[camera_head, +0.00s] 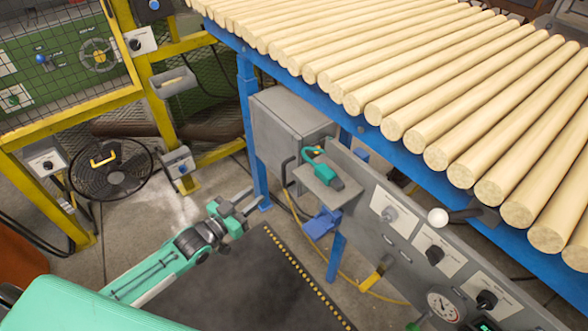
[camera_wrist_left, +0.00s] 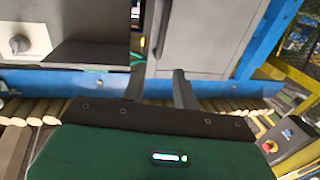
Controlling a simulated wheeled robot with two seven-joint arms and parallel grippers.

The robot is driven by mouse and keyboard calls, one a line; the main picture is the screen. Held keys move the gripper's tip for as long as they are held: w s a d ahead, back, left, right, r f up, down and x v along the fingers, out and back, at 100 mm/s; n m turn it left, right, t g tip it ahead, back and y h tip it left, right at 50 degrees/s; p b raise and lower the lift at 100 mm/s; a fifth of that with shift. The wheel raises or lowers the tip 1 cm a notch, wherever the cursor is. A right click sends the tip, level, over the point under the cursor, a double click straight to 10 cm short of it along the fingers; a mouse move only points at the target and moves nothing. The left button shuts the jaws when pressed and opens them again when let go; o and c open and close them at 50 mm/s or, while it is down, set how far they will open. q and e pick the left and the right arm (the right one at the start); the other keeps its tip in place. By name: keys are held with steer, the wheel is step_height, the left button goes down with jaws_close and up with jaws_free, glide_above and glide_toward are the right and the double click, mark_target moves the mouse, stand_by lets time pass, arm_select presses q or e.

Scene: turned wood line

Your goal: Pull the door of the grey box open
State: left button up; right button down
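The grey box (camera_head: 272,142) is fixed below the blue conveyor frame, by a blue leg. Its front door looks shut, with a dark bar handle (camera_head: 287,171) near the door's right edge. In the left wrist view, which is upside down, the door (camera_wrist_left: 207,38) fills the upper middle and the handle (camera_wrist_left: 163,28) is at its left edge. My left gripper (camera_head: 252,200) is open and empty, below and left of the handle and apart from it. In the left wrist view its two fingers (camera_wrist_left: 160,72) stand apart with nothing between them. My right gripper is not in view.
A grey shelf (camera_head: 330,192) with a teal tool (camera_head: 322,169) juts out right of the handle. A grey control panel (camera_head: 420,235) runs to the right. Wooden rods (camera_head: 400,70) lie above. A fan (camera_head: 110,169) stands left; a dark mat (camera_head: 255,285) covers the floor.

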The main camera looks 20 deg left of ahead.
arm_select(q)
glide_above(284, 184)
steer(key=shift+w+a, duration=0.1)
steer(key=shift+w, duration=0.25)
steer(key=shift+c, duration=0.3)
jaws_close()
